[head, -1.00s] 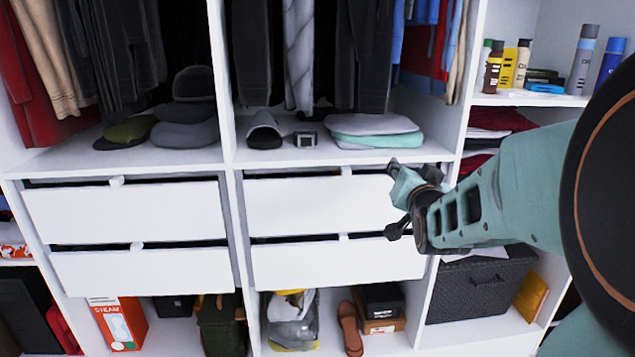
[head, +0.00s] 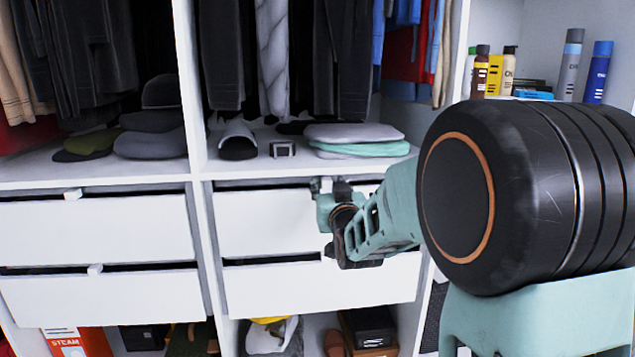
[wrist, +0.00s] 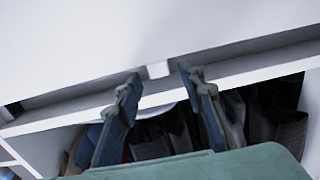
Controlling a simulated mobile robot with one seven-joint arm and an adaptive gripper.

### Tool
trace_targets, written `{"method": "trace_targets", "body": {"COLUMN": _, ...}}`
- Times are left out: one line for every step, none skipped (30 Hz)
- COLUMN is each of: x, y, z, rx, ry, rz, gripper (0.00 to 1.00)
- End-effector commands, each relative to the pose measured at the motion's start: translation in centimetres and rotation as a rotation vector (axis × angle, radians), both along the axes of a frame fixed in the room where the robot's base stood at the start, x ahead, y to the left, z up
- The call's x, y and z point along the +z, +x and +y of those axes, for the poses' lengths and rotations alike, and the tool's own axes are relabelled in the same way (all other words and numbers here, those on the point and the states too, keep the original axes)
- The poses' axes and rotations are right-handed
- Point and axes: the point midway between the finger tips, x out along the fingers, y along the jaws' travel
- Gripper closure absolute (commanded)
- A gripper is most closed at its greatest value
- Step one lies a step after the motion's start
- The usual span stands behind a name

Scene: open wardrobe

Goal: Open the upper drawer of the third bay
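The upper drawer (head: 262,222) is a plain white front in the right-hand drawer stack of the head view. It looks shut, with a dark slot along its top edge like its neighbours. My gripper (head: 328,187) is at the middle of that top edge and hides the drawer's handle in the head view. In the wrist view, the small white handle tab (wrist: 158,70) shows between the fingertips of my gripper (wrist: 159,75). The fingers are apart on either side of it, with a gap visible to each finger. Whether the tips reach past the tab in depth I cannot tell.
A lower drawer (head: 320,287) sits directly below. Another drawer stack (head: 95,230) stands to the left. Above is a shelf with folded clothes (head: 355,140), a small box (head: 282,149) and hanging garments. Bottles (head: 597,72) stand at upper right.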

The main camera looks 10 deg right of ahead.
Motion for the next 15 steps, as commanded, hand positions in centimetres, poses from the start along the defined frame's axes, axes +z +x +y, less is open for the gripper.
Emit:
{"method": "trace_targets", "body": {"x": -0.1, "y": 0.9, "z": 0.0, "rx": 0.0, "ry": 0.0, "rz": 0.0, "gripper": 0.64}}
{"method": "trace_targets", "body": {"x": -0.2, "y": 1.4, "z": 0.0, "rx": 0.0, "ry": 0.0, "rz": 0.001, "gripper": 0.64}}
{"method": "trace_targets", "body": {"x": -0.1, "y": 1.9, "z": 0.0, "rx": 0.0, "ry": 0.0, "rz": 0.0, "gripper": 0.64}}
{"method": "trace_targets", "body": {"x": -0.1, "y": 2.3, "z": 0.0, "rx": 0.0, "ry": 0.0, "rz": 0.001, "gripper": 0.64}}
{"method": "trace_targets", "body": {"x": -0.1, "y": 2.6, "z": 0.0, "rx": 0.0, "ry": 0.001, "rz": 0.0, "gripper": 0.64}}
{"method": "trace_targets", "body": {"x": -0.1, "y": 3.0, "z": 0.0, "rx": 0.0, "ry": 0.001, "rz": 0.0, "gripper": 0.64}}
{"method": "trace_targets", "body": {"x": 0.0, "y": 3.3, "z": 0.0, "rx": 0.0, "ry": 0.001, "rz": 0.0, "gripper": 0.64}}
{"method": "trace_targets", "body": {"x": 0.0, "y": 3.5, "z": 0.0, "rx": 0.0, "ry": 0.001, "rz": 0.0, "gripper": 0.64}}
{"method": "trace_targets", "body": {"x": -0.1, "y": 3.8, "z": 0.0, "rx": 0.0, "ry": 0.001, "rz": 0.001, "gripper": 0.64}}
{"method": "trace_targets", "body": {"x": -0.1, "y": 3.9, "z": 0.0, "rx": 0.0, "ry": 0.001, "rz": 0.002, "gripper": 0.64}}
{"method": "trace_targets", "body": {"x": -0.1, "y": 4.0, "z": 0.0, "rx": 0.0, "ry": 0.001, "rz": 0.001, "gripper": 0.64}}
{"method": "trace_targets", "body": {"x": 0.0, "y": 4.1, "z": 0.0, "rx": 0.0, "ry": 0.001, "rz": 0.001, "gripper": 0.64}}
{"method": "trace_targets", "body": {"x": 0.0, "y": 4.2, "z": 0.0, "rx": 0.0, "ry": 0.001, "rz": 0.0, "gripper": 0.64}}
{"method": "trace_targets", "body": {"x": 0.0, "y": 4.2, "z": 0.0, "rx": 0.0, "ry": 0.001, "rz": 0.0, "gripper": 0.64}}
{"method": "trace_targets", "body": {"x": 0.0, "y": 4.2, "z": 0.0, "rx": 0.0, "ry": 0.001, "rz": 0.0, "gripper": 0.64}}
